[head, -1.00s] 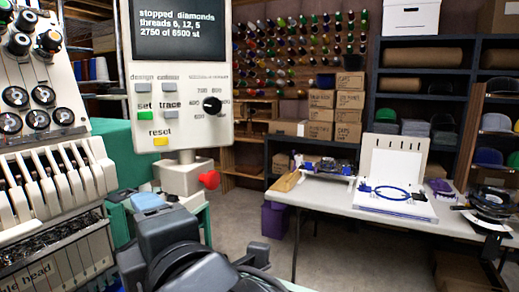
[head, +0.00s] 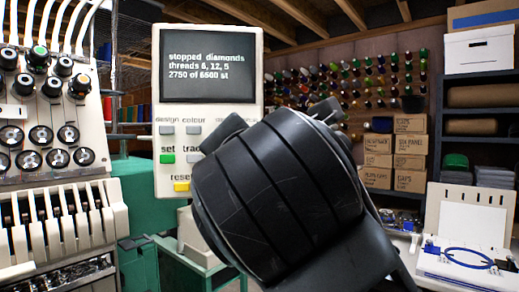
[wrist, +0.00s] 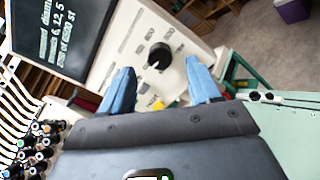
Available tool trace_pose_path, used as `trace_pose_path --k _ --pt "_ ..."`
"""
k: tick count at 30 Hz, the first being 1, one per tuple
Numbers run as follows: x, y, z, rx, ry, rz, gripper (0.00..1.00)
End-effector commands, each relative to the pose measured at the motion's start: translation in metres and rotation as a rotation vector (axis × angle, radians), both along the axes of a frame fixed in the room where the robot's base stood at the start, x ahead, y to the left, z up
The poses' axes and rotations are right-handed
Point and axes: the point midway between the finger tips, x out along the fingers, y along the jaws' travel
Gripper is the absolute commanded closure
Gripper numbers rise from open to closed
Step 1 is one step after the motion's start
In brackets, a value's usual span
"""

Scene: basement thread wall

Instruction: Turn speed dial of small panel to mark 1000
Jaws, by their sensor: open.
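The small panel (head: 210,40) stands upright with a dark screen (head: 207,85) reading "stopped diamonds", "threads 6, 12, 5" and "2750 of 6500 st". Its green set key and yellow reset key (head: 181,186) show below. The black speed dial (wrist: 159,56) shows in the wrist view, ahead of my gripper (wrist: 157,82). The two blue fingers are apart, with the dial between and beyond them, and nothing is held. In the head view my arm hides the dial and its marks. The dial's mark numbers are too small to read in the wrist view.
The embroidery machine (head: 55,235) with needle bars and tension knobs stands close on the left. A table with a white hoop board (head: 462,230) is at the right. Cardboard boxes (head: 410,150) and thread cones fill the back wall. A purple box (wrist: 291,10) is on the floor.

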Motion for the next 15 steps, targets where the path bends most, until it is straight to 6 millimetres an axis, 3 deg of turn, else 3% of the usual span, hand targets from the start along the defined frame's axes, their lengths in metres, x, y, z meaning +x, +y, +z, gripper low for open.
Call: trace_pose_path --k 6,15 --pt "0.031 0.006 0.000 0.001 0.002 -0.001 0.38" --pt "0.045 0.008 0.000 0.003 0.000 0.002 0.38"
